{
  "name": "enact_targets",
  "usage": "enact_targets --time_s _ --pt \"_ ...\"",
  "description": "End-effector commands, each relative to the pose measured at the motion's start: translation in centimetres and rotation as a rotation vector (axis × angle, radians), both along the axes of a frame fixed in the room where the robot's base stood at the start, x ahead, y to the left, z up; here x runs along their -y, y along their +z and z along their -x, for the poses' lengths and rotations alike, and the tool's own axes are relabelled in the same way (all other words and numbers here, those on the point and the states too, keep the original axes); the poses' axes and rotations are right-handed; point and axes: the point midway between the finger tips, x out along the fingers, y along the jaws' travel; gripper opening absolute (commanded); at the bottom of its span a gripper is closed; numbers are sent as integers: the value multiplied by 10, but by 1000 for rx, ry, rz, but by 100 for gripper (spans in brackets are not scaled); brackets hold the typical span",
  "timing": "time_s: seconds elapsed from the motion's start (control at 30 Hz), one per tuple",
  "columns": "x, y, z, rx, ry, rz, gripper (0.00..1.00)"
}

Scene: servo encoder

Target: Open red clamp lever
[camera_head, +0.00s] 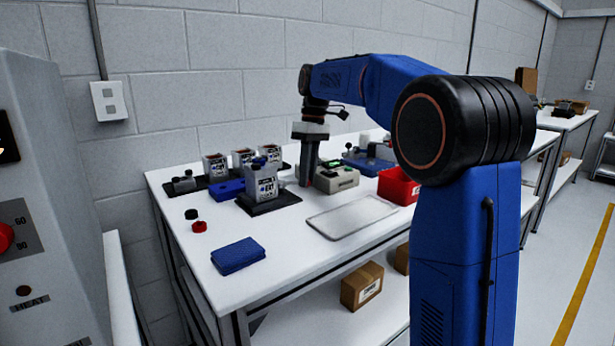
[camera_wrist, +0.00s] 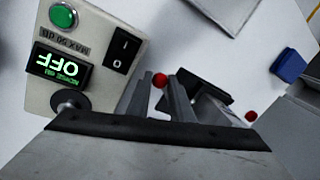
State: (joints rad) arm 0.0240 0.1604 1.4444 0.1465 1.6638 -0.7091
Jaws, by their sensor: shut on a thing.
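In the wrist view a red ball knob (camera_wrist: 159,80) of a clamp lever shows between the fingertips of my gripper (camera_wrist: 162,82). The fingers are shut on the lever; its arm and pivot are mostly hidden by the fingers and the gripper body. A second red knob (camera_wrist: 251,116) shows to the right, apart from my fingers. In the head view my gripper (camera_head: 307,178) points down at the back of the table, just left of a beige control box (camera_head: 336,177). The clamp lever cannot be made out in the head view.
In the wrist view the control box (camera_wrist: 92,30) stands close left of my fingers, with a green button, a rocker switch and a display reading OFF. The white table (camera_head: 275,262) also carries a silver tray (camera_head: 350,216), a red bin (camera_head: 397,187) and a blue cloth (camera_head: 238,256).

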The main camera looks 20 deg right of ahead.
Motion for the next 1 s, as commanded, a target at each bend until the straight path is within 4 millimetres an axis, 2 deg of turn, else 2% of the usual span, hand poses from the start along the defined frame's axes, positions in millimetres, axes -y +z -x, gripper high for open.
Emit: enact_targets --time_s 0.43,0.47,0.53,0.87,1.0 --pt "0 1 -2 4 11 0 0" --pt "0 1 -2 5 11 1 22" --pt "0 1 -2 4 11 0 38" --pt "0 2 -1 2 10 1 38" --pt "2 12 -3 4 10 0 38"
